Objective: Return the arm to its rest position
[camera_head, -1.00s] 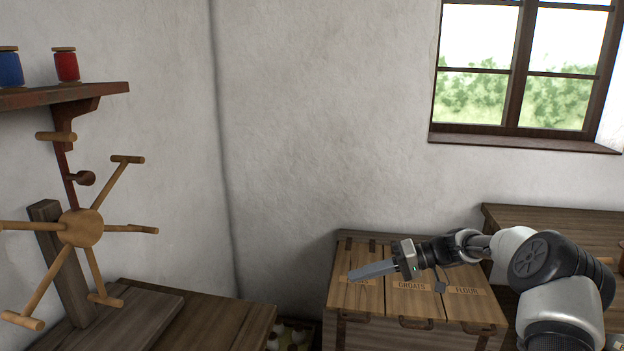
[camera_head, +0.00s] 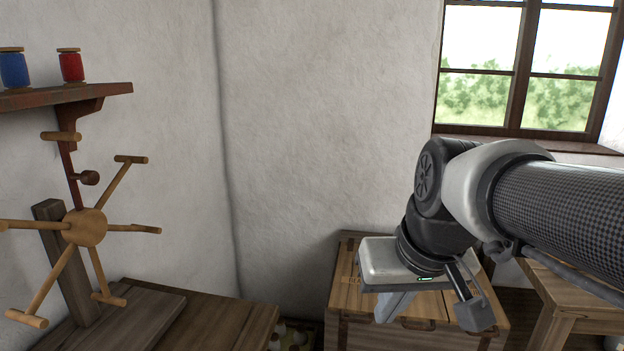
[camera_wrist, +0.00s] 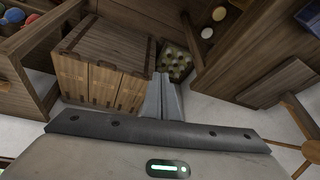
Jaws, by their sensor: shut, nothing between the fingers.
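My gripper (camera_head: 388,307) hangs below my folded arm at the right in the head view, fingers pointing down. In that view it is in front of the wooden chest with labelled lids (camera_head: 350,299) and hides much of its top. In the wrist view the fingers of my gripper (camera_wrist: 163,82) lie together, closed, with nothing between them. The same chest (camera_wrist: 100,85) shows there beyond the fingers to the left, its lettering too small to read.
A wooden reel with peg arms (camera_head: 85,228) stands on a bench (camera_head: 215,320) at the left. A shelf (camera_head: 60,97) above holds a blue and a red spool. A wooden table (camera_head: 575,290) is at the right. An egg crate (camera_wrist: 176,62) sits on the floor beside the chest.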

